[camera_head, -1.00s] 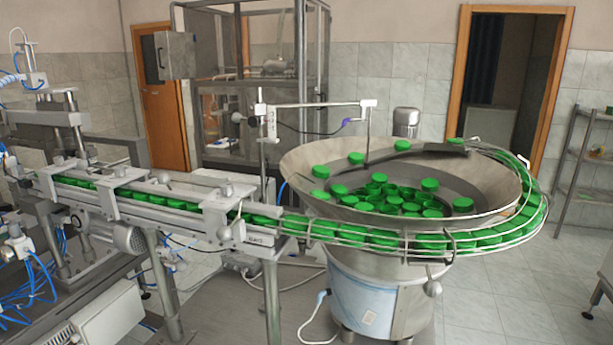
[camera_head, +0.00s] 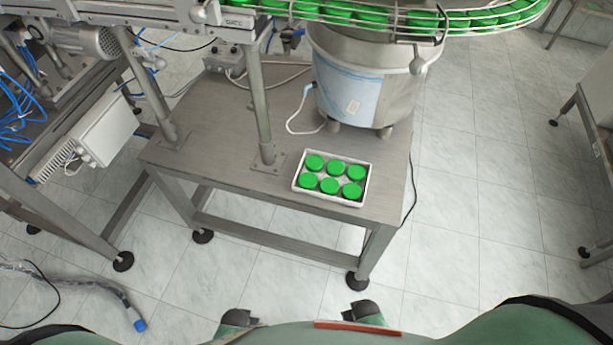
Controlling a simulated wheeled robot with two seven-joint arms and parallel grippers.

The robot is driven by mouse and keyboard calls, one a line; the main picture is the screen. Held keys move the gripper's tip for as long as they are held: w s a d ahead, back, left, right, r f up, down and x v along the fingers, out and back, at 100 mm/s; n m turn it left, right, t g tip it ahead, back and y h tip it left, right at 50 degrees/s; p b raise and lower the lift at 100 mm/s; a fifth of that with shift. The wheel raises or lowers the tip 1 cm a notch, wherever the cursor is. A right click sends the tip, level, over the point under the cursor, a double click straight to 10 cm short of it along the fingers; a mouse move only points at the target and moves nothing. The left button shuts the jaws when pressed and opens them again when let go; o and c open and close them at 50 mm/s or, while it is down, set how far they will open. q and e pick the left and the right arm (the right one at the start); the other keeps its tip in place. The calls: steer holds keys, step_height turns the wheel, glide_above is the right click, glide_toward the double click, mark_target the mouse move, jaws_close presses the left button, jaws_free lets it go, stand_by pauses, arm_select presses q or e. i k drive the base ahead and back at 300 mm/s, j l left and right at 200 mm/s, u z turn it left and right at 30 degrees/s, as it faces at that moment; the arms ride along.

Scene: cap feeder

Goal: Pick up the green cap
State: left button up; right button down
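Several green caps, one of them the front-middle green cap (camera_head: 329,186), lie in two rows in a white tray (camera_head: 298,183). The tray sits near the front right corner of a low metal table. More green caps (camera_head: 372,15) stand in the wire-railed track along the top of the view. Neither gripper can be seen.
The metal table (camera_head: 225,135) carries the feeder bowl's base (camera_head: 365,90) behind the tray and a steel post (camera_head: 259,100) to its left. A white box (camera_head: 95,125) is at left. A hose (camera_head: 90,285) lies on the floor. The tiled floor at right is largely clear.

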mark_target(308, 180)
steer(key=k+l, duration=0.7)
steer(key=l, duration=0.25)
steer(key=k+l, duration=0.35)
steer(key=l, duration=0.1)
